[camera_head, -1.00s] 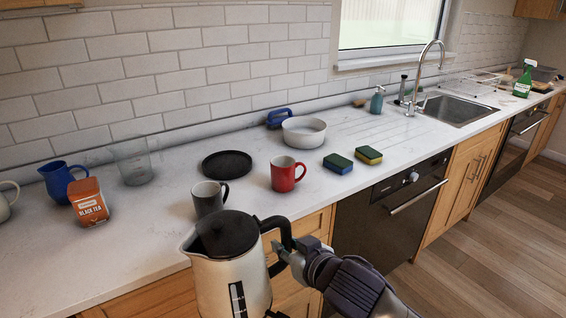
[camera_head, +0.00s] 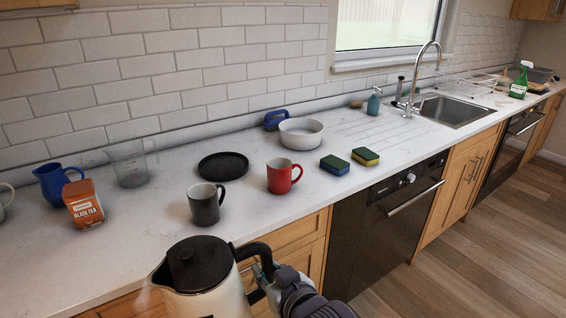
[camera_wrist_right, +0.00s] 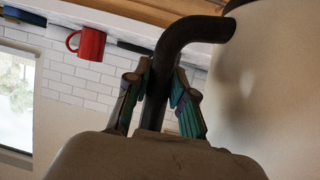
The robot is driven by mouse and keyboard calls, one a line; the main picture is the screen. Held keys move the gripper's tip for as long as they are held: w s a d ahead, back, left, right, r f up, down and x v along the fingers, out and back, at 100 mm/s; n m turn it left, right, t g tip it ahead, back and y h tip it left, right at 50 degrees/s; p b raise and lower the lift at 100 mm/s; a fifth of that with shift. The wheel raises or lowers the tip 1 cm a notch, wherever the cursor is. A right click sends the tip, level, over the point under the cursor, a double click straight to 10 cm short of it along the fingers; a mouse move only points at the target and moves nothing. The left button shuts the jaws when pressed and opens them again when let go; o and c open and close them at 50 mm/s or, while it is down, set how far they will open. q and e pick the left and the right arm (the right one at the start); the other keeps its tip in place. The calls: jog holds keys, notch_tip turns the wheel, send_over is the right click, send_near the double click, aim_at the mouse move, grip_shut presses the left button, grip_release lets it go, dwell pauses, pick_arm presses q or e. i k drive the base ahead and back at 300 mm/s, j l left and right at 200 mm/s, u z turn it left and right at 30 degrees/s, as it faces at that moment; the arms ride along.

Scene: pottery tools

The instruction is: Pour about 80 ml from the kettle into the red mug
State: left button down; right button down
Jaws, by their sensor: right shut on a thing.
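The kettle (camera_head: 208,290), silver with a black lid and black handle, is in front of the counter edge at the bottom of the head view, roughly upright. Its spout points left, with faint steam by it. My right gripper (camera_head: 262,277) is shut on its handle; the wrist view shows both fingers (camera_wrist_right: 158,100) around the black handle (camera_wrist_right: 190,32). The red mug (camera_head: 281,176) stands upright on the counter, beyond the kettle and to its right; it also shows in the wrist view (camera_wrist_right: 88,44). The mug's inside bottom is hidden. My left gripper is not in view.
A dark grey mug (camera_head: 205,204) stands left of the red mug, near the counter edge. A black plate (camera_head: 223,166), a white bowl (camera_head: 301,133) and two sponges (camera_head: 336,165) surround the red mug. A tea box (camera_head: 84,205) and blue jug (camera_head: 52,184) are at left.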

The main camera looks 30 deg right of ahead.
aim_at(285, 176)
jog(key=i+l+z, duration=0.15)
jog(key=l, duration=0.25)
jog(key=i+l+z, duration=0.2)
jog(key=l, duration=0.15)
jog(key=i+l+z, duration=0.15)
jog(key=l, duration=0.25)
jog(key=k, duration=0.05)
